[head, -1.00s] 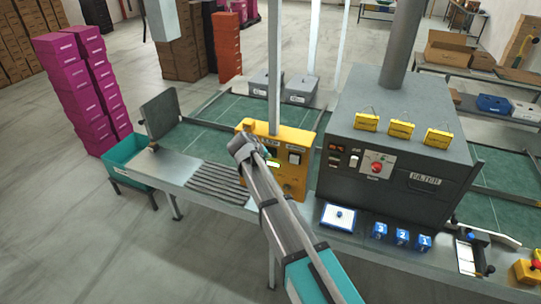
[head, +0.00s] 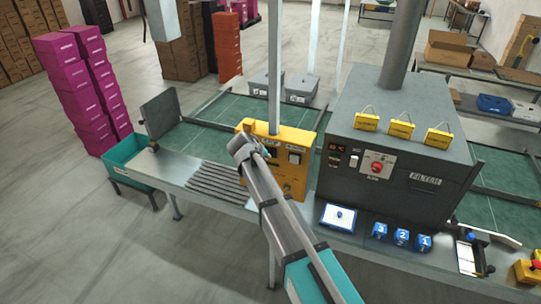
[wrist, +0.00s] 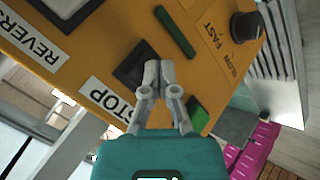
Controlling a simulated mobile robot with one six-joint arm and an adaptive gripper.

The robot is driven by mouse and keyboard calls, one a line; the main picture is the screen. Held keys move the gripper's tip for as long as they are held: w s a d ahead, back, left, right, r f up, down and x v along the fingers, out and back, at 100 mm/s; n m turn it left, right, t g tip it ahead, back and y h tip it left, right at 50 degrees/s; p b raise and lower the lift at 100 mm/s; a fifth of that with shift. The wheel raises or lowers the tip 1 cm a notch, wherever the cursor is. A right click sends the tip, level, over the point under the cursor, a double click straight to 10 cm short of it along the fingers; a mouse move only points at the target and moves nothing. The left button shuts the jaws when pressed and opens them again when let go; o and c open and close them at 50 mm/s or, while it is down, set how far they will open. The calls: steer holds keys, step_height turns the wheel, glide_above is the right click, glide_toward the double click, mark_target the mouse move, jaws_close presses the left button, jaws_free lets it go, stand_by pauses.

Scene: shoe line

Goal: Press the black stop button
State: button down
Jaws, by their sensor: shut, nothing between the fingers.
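The yellow control box (head: 294,178) stands on the line beyond my arm. In the wrist view its yellow face (wrist: 95,38) fills the upper part, tilted. The black stop button (wrist: 127,72) is a dark square beside the STOP label (wrist: 105,99). My gripper (wrist: 159,68) is shut and empty, its fingertips over the button's right edge and hiding part of it. I cannot tell whether they touch it.
On the same face are a REVERSE label (wrist: 35,36), a dark green bar (wrist: 175,32), a green button (wrist: 197,115) and a black speed knob (wrist: 246,26). The grey heater machine (head: 390,150) stands right of the box. Grey rollers (head: 215,180) lie to the left.

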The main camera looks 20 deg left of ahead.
steer(key=shift+s, duration=0.75)
steer(key=shift+s, duration=0.1)
steer(key=shift+s+a, duration=0.15)
steer(key=shift+s, duration=1.05)
steer(key=shift+s+a, duration=0.1)
steer(key=shift+s, duration=1.05)
steer(key=d+f+m+g+b, duration=0.1)
steer(key=d+f+b, duration=0.15)
steer(key=d, duration=0.45)
steer(key=d+f+m+g+b, duration=0.1)
steer(key=d+f, duration=0.2)
steer(key=d, duration=0.4)
steer(key=s+d+f+m+g+b, duration=0.2)
steer(key=s+d+f, duration=0.2)
steer(key=d, duration=0.6)
steer(key=s+d+f+m+g+y+b, duration=0.1)
steer(key=s+d+f+m+g+b, duration=0.1)
steer(key=s+d, duration=0.4)
steer(key=s+d+f+m+g+y+b, duration=0.1)
steer(key=d+f, duration=0.5)
steer(key=d, duration=0.8)
steer(key=s+m+g+b, duration=0.1)
steer(key=s+m+b, duration=0.1)
steer(key=s+b, duration=0.1)
steer(key=shift+s+d+g, duration=0.15)
steer(key=shift+s+g, duration=0.15)
steer(key=shift+s, duration=0.1)
